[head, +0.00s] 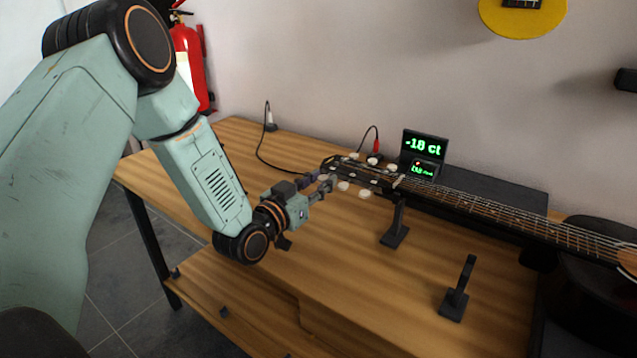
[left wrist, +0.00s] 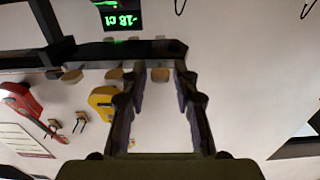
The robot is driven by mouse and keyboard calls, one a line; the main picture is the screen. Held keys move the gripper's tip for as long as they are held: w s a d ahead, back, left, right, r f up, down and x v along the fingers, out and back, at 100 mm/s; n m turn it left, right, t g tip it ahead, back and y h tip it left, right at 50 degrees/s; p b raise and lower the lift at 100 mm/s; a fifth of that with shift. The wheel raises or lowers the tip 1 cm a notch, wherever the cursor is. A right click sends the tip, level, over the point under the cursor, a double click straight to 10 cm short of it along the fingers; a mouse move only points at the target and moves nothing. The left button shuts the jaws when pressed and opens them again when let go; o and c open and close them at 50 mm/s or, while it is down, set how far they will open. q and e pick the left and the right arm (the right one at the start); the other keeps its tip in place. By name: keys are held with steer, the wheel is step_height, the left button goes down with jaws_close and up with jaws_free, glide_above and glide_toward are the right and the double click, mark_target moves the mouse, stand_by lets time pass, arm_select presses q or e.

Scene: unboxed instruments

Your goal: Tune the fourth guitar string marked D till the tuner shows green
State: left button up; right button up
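The guitar headstock (head: 350,171) lies over the table with several pale pegs along its edges; no D marking is legible. The tuner (head: 425,146) stands behind it and reads "-18 ct" in green digits, with a small red spot on the lower screen. My left gripper (head: 325,184) is at the near-side pegs. In the left wrist view the left gripper (left wrist: 157,72) has its fingers apart, with one peg (left wrist: 160,74) between the tips and visible gaps beside it. The tuner (left wrist: 122,20) shows upside down there. My right gripper is out of view.
A neck support (head: 396,225) and another black stand (head: 458,290) are on the wooden table (head: 350,285). Cables lie behind the headstock. A red fire extinguisher (head: 190,65) is at the back left. The table front is mostly clear.

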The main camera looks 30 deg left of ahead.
arm_select(q)
steer(key=shift+s, duration=0.15)
jaws_close()
steer(key=shift+n, duration=0.4)
steer(key=n, duration=0.2)
steer(key=shift+n, duration=0.3)
steer(key=shift+a+n, duration=0.1)
steer(key=shift+n, duration=1.6)
jaws_free()
